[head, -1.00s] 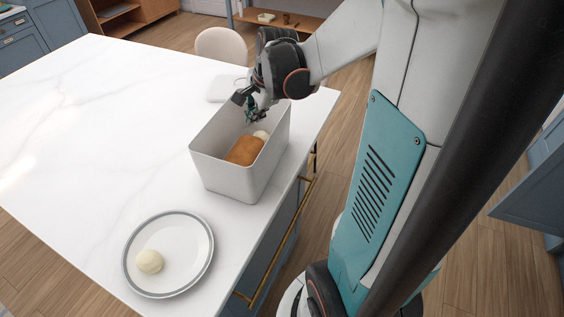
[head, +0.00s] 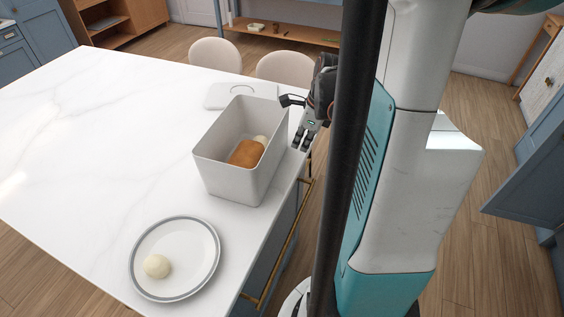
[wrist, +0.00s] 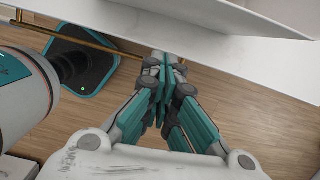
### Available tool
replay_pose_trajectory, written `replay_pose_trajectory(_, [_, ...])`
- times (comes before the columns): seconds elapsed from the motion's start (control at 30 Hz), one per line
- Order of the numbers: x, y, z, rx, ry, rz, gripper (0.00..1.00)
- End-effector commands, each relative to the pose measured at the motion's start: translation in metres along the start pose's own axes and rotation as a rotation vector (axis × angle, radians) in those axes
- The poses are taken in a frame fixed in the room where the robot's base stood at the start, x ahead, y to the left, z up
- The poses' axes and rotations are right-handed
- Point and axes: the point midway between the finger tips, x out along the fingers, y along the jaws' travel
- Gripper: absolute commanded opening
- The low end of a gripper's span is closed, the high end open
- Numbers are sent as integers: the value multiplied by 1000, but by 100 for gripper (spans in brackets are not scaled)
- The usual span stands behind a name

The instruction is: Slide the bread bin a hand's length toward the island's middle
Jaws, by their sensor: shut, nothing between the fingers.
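The bread bin (head: 223,174) is a light grey, open-topped box on the white marble island (head: 110,140), near its right edge. A brown loaf (head: 246,153) and a pale round roll (head: 261,140) lie inside it. My gripper (head: 300,143) is shut and empty, just right of the bin at the island's edge, with a gap between them. In the wrist view, my gripper (wrist: 168,72) points toward the island's edge, and a pale wall, likely the bin's side (wrist: 210,15), crosses the top. The fingertips are small and partly dark in the head view.
A white plate with a grey rim (head: 188,240) holding a pale round roll (head: 157,266) sits in front of the bin. A flat white lid (head: 226,95) lies behind it. Two chairs (head: 215,55) stand beyond. A brass rail (head: 283,245) runs along the island's side. The island's left is clear.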

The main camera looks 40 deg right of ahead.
Motion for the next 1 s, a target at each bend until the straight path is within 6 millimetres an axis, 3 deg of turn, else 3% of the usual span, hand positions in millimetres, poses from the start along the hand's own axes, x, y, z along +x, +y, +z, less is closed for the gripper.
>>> replay_pose_trajectory(0.1, [3,0,-14,86,4,15,0])
replay_pose_trajectory(0.27, [17,1,-15,101,6,19,0])
replay_pose_trajectory(0.73, [106,2,-15,96,6,17,0])
replay_pose_trajectory(1.0, [111,-1,17,95,6,18,0])
